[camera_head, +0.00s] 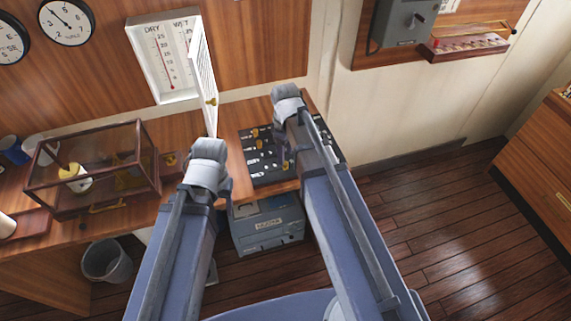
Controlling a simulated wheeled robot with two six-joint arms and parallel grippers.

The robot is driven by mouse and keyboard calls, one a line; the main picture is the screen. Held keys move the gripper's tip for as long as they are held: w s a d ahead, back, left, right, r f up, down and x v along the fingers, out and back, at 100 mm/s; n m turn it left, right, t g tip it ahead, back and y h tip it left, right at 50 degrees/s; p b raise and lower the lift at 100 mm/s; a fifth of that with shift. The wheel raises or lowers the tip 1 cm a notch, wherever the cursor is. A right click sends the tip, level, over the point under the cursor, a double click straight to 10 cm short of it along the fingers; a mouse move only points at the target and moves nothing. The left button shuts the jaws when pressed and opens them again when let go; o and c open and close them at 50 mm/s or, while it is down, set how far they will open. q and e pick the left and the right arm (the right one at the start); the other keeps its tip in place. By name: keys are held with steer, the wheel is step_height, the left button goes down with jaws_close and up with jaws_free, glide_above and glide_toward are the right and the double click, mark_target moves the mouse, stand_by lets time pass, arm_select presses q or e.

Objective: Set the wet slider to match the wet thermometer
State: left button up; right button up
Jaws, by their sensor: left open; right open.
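The white thermometer box (153,86) hangs on the wood wall at upper left, labelled DRY and WET. The dry thermometer (165,62) shows a red column. The wet scale is partly covered by the box's open white door (203,75), so its reading is hidden. A black panel (262,179) with brass knobs and white markings lies on the desk, partly behind my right arm. I cannot tell which knob is the wet slider. My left gripper (207,168) is open above the desk, left of the panel. My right gripper (287,112) is open over the panel's far side.
A glass case (100,160) with a wooden frame stands on the desk at left, near my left gripper. A grey box (268,224) is below the desk edge. A bin (106,262) stands at lower left. The floor at right is clear.

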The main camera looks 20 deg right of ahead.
mark_target(286, 163)
step_height(286, 163, down, 4)
steer(key=b, duration=0.2)
steer(key=shift+r+b, duration=0.2)
steer(key=shift+b, duration=0.1)
arm_select(q)
step_height(286, 163, down, 4)
steer(key=shift+r, duration=0.2)
arm_select(e)
jaws_close()
stand_by(0.7)
